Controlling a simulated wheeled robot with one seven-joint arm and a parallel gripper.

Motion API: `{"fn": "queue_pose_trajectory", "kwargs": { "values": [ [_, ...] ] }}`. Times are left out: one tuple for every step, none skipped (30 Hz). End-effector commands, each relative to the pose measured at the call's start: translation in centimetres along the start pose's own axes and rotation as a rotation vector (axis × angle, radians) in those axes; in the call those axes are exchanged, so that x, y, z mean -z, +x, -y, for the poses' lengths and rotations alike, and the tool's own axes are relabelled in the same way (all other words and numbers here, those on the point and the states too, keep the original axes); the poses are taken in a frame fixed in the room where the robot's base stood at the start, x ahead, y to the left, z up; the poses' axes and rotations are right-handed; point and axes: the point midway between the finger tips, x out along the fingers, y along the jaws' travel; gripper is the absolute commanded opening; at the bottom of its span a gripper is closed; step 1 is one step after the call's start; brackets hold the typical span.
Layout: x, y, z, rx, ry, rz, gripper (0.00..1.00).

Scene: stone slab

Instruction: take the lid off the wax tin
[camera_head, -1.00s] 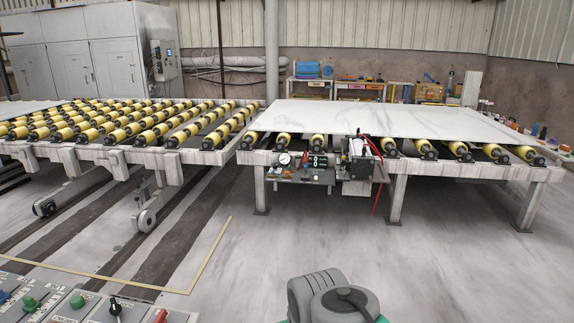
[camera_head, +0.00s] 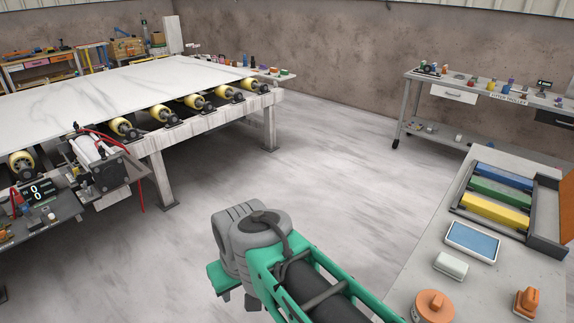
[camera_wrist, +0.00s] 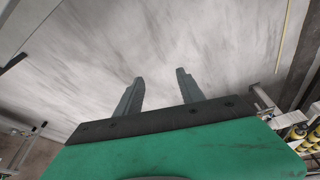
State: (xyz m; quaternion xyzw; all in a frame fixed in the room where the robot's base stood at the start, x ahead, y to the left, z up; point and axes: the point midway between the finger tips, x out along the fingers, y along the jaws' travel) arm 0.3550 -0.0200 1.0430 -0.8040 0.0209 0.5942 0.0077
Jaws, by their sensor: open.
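My gripper (camera_wrist: 158,76) shows in the wrist view with its two dark fingers apart and nothing between them. Only bare floor shows beyond the fingertips. Small jars and tins (camera_head: 285,72) stand on a narrow bench behind the slab table, too small to tell apart. More small containers stand on the grey workbench (camera_head: 450,78) at the back right.
A white slab (camera_head: 120,92) lies on a roller table at left. At right, a near table (camera_head: 418,262) holds coloured bars (camera_head: 500,190), a tablet-like panel (camera_head: 473,241) and an orange round object (camera_head: 434,306). Floor (camera_head: 310,170) between the tables is clear.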

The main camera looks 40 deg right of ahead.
Motion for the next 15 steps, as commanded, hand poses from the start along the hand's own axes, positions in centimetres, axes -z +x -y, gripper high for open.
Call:
{"fn": "queue_pose_trajectory", "kwargs": {
  "values": [
    [0.5, 0.2, -2.3, -0.022, 0.064, 0.024, 0.45],
    [0.8, 0.2, -4.2, -0.038, 0.114, 0.041, 0.45],
    [1.1, 0.1, -7.2, -0.062, 0.196, 0.068, 0.45],
    [1.0, 0.0, -9.7, -0.079, 0.263, 0.092, 0.45],
    [0.8, -0.1, -12.3, -0.095, 0.332, 0.115, 0.45],
    [0.1, -0.4, -16.0, -0.113, 0.43, 0.148, 0.45],
    [-0.7, -0.6, -18.7, -0.124, 0.503, 0.172, 0.45],
    [-1.7, -0.9, -21.4, -0.133, 0.575, 0.195, 0.45],
    [-3.5, -1.3, -24.8, -0.141, 0.672, 0.226, 0.45],
    [-5.0, -1.6, -27.3, -0.145, 0.743, 0.246, 0.45],
    [-6.7, -2.0, -29.6, -0.147, 0.814, 0.266, 0.45],
    [-9.2, -2.6, -32.4, -0.146, 0.907, 0.289, 0.45],
    [-11.2, -2.9, -34.2, -0.143, 0.971, 0.305, 0.45],
    [-13.1, -3.4, -35.8, -0.14, 1.031, 0.319, 0.45],
    [-15.7, -3.9, -37.5, -0.133, 1.104, 0.335, 0.45]
  ]
}}
